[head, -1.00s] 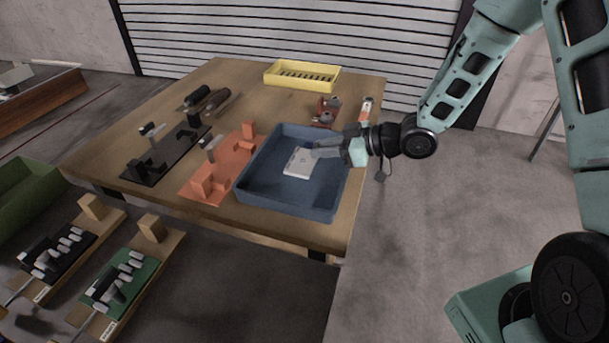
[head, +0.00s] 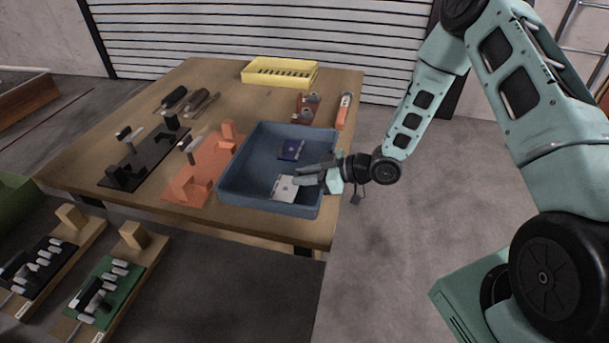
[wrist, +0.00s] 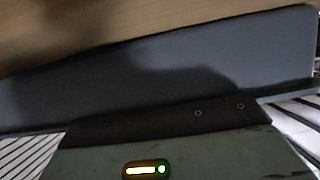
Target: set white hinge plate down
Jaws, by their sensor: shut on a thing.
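The white hinge plate (head: 284,189) is in the head view, inside the blue tray (head: 236,190) near its front wall. My gripper (head: 302,178) reaches over the tray's right wall and is shut on the plate's right edge. The plate looks roughly flat and low in the tray; I cannot tell whether it touches the floor. The wrist view shows a wall of the tray (wrist: 150,80), but neither the plate nor the fingertips.
A dark blue plate (head: 291,150) lies in the tray behind the white one. An orange fixture (head: 188,182) and a black fixture (head: 140,165) stand to the left. A yellow bin (head: 280,73) is at the back.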

